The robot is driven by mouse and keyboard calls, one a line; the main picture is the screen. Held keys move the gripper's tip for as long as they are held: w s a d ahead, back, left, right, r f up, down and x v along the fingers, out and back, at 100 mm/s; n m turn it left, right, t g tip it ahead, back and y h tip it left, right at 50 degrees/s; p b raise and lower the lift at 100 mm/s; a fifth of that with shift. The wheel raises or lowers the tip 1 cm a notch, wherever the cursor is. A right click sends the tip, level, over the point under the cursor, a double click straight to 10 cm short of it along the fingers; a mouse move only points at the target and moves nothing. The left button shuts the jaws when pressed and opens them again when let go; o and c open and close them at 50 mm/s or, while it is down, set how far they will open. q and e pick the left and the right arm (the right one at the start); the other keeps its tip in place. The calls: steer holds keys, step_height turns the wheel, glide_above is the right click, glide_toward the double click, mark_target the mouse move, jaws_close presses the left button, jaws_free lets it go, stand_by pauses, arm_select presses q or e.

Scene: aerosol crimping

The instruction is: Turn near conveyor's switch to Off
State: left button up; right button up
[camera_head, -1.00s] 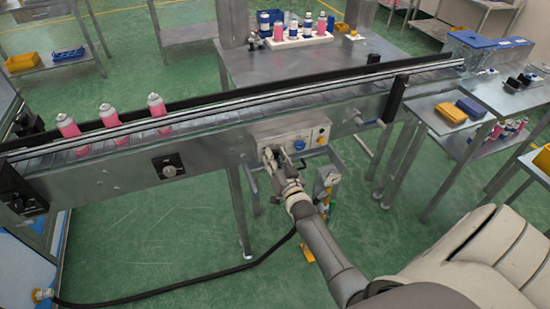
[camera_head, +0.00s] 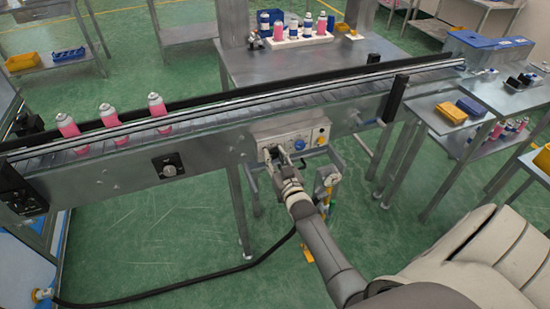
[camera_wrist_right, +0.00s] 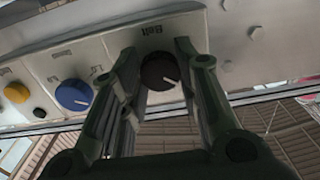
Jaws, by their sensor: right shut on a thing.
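The near conveyor's control panel (camera_head: 297,138) is a pale box on the conveyor's front side. Its black rotary switch (camera_wrist_right: 157,66) shows in the right wrist view under the label "Belt", which appears upside down. The switch's white pointer line slants toward the lower right in that view. My right gripper (camera_head: 272,153) is at the left part of the panel, and its fingers (camera_wrist_right: 163,85) are on either side of the black switch, shut on it. In the head view the gripper hides the switch. My left gripper is out of view.
A blue knob (camera_wrist_right: 74,95) and a yellow button (camera_wrist_right: 16,92) sit beside the switch. Pink cans (camera_head: 107,116) stand on the conveyor (camera_head: 220,118) at left. Another dial (camera_head: 169,170) is on the conveyor's side. A black hose (camera_head: 170,291) lies on the floor.

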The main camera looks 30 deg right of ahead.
steer(key=o, duration=1)
steer(key=shift+o, duration=0.2)
steer(key=v, duration=1.2)
steer(key=shift+f, duration=0.1)
steer(key=s+a+f+n+g+y, duration=0.1)
steer(key=s+a+f+g, duration=0.2)
steer(key=f, duration=0.6)
steer(key=s+a+f+n+g+y, duration=0.1)
steer(key=s+a+f+g+y, duration=0.15)
steer(key=s+f, duration=0.45)
steer(key=s+a+f+g, duration=0.2)
steer(key=a+f, duration=0.2)
steer(key=f, duration=0.7)
steer(key=s+a+f+n+g, duration=0.1)
steer(key=s+f+g, duration=0.3)
steer(key=s, duration=1)
steer(key=s+f+n+g, duration=0.2)
steer(key=s+f+g, duration=0.3)
steer(key=s+f, duration=0.6)
steer(key=s+y, duration=0.1)
steer(key=s, duration=0.3)
steer(key=shift+a+f, duration=0.3)
steer(key=shift+a, duration=0.1)
